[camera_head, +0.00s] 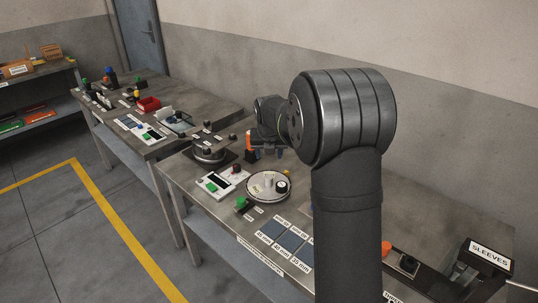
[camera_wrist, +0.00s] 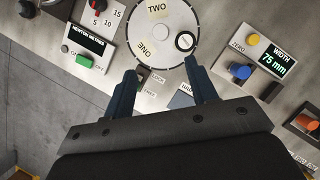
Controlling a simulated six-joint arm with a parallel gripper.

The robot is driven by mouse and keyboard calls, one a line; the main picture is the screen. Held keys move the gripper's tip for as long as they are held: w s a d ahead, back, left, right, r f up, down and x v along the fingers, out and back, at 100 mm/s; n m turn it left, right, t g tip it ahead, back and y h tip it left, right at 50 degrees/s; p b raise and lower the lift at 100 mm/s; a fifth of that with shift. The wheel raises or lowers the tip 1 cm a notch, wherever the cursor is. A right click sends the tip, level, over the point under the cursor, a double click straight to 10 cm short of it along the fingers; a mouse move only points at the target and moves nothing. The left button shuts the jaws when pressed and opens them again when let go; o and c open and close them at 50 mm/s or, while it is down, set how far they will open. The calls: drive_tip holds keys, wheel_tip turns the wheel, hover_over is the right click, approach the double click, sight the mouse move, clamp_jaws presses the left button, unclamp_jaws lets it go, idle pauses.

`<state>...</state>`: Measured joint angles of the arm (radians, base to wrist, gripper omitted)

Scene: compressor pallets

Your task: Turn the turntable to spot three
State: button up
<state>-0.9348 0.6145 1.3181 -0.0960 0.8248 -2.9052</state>
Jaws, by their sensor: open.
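The turntable is a round white disc; in the wrist view its pale face (camera_wrist: 162,25) is at top centre with labels ONE and TWO. A black ring with a white centre (camera_wrist: 184,41) sits on its right side. The turntable also shows in the head view (camera_head: 258,190) on the near bench. A small control with LOCK and FREE labels (camera_wrist: 157,79) lies below the disc in the wrist view, partly hidden by a finger. My gripper (camera_wrist: 160,70) is open and empty, its fingertips spread below the disc. In the head view my arm mostly hides it. I see no label THREE.
A NEWTON METRES display box (camera_wrist: 88,46) with a green button stands left of the disc. A WIDTH display box (camera_wrist: 262,62) reading 75 mm, with blue and yellow knobs, stands right. Labelled dark pads (camera_head: 290,241) lie on the bench front. A SLEEVES box (camera_head: 488,256) is far right.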

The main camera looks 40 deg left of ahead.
sight(269, 177)
drive_tip(key=w+d+m+g+y, duration=0.15)
drive_tip(key=w+m+g, duration=0.5)
drive_tip(key=m, duration=1.55)
drive_tip(key=shift+t+h, duration=0.25)
drive_tip(key=shift+t, duration=0.5)
drive_tip(key=x, duration=1.1)
drive_tip(key=w+x, duration=0.1)
drive_tip(key=x, duration=0.5)
drive_tip(key=shift+s+f, duration=0.1)
drive_tip(key=shift+f, duration=0.15)
clamp_jaws()
